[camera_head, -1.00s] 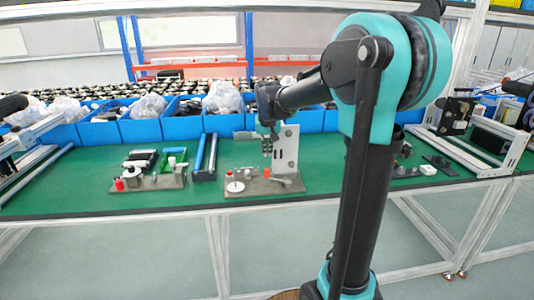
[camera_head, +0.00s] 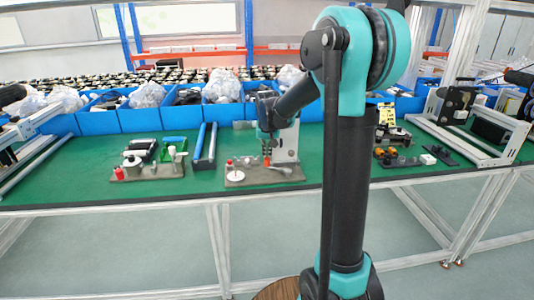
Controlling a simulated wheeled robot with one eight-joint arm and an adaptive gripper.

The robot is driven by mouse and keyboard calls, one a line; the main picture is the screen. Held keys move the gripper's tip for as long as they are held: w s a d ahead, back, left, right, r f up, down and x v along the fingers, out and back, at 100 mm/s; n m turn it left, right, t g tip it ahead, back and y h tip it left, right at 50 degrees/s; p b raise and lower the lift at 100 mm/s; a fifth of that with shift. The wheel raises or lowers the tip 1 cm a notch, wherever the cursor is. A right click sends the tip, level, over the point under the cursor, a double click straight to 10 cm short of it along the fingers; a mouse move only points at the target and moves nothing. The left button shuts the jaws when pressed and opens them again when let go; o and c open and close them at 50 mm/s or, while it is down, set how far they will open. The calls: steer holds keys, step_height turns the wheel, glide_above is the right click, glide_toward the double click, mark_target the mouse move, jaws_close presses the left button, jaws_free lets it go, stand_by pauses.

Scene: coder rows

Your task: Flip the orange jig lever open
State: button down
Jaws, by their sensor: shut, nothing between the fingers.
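The jig (camera_head: 250,180) is a grey plate with a white disc and small red-topped parts, near the front edge of the green bench. The gripper and wrist hide part of the jig's back.
A white upright plate (camera_head: 286,143) stands right behind the lever. Another fixture (camera_head: 148,170) and blue-ended rollers (camera_head: 206,146) lie to the left. Blue bins (camera_head: 138,119) line the back. My arm covers the bench right of the jig.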

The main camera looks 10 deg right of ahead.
steer(key=shift+s+a, duration=0.1)
steer(key=shift+s, duration=0.05)
steer(key=s+n, duration=0.1)
steer(key=a+n+y, duration=0.1)
steer(key=shift+s+n, duration=0.4)
steer(key=s+n, duration=0.2)
steer(key=shift+a+n+y, duration=0.4)
steer(key=s+n+g+y, duration=0.1)
steer(key=s+n, duration=0.2)
steer(key=shift+a, duration=0.15)
steer(key=shift+s, duration=0.55)
steer(key=shift+s+f, duration=0.1)
steer(key=shift+s, duration=0.05)
